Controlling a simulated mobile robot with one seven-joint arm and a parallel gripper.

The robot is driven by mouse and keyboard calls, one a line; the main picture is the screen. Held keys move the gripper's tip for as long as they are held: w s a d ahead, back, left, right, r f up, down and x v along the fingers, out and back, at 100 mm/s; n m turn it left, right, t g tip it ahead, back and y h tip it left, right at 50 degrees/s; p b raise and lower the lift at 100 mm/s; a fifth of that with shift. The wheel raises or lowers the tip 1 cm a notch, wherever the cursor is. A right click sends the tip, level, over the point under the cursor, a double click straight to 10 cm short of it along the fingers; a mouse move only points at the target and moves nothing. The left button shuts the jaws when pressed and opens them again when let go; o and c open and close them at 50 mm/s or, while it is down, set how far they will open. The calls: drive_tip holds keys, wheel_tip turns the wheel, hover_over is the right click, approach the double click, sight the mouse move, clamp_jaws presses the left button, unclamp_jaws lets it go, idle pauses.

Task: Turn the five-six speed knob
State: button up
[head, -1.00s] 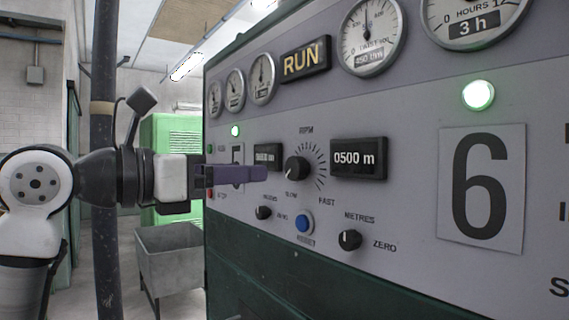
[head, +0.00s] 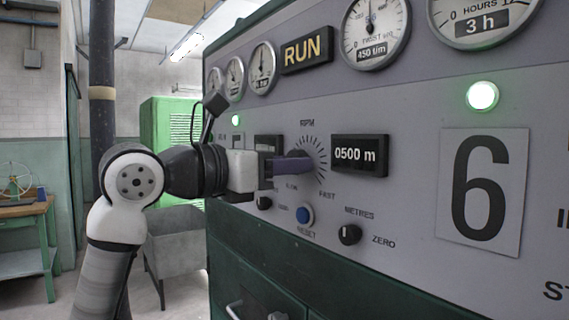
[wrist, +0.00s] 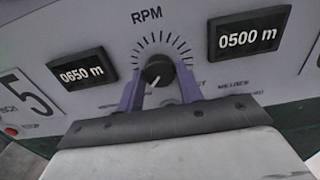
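The speed knob is a round black knob (wrist: 158,71) under the letters RPM, with a scale of tick marks around it, on the grey panel between the 5 and 6 signs. In the wrist view its pale pointer line points to lower left. My gripper (wrist: 160,80) has its two purple fingers apart, one on each side of the knob, with small gaps showing. Whether the tips reach past the knob's face I cannot tell. In the head view my gripper (head: 304,163) comes from the left and its fingers largely hide the knob.
Displays reading 0650 m (wrist: 82,71) and 0500 m (head: 359,155) flank the knob. Below are a blue reset button (head: 305,214) and a black metres knob (head: 349,234). A grey bin (head: 175,245) and a green cabinet (head: 165,130) stand at left.

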drive_tip(key=c, duration=0.5)
drive_tip(key=shift+m, duration=0.3)
drive_tip(key=shift+r+m+b, duration=0.1)
drive_tip(key=shift+m+b, duration=1.3)
drive_tip(key=shift+m, duration=5.8)
drive_tip(key=o, duration=1)
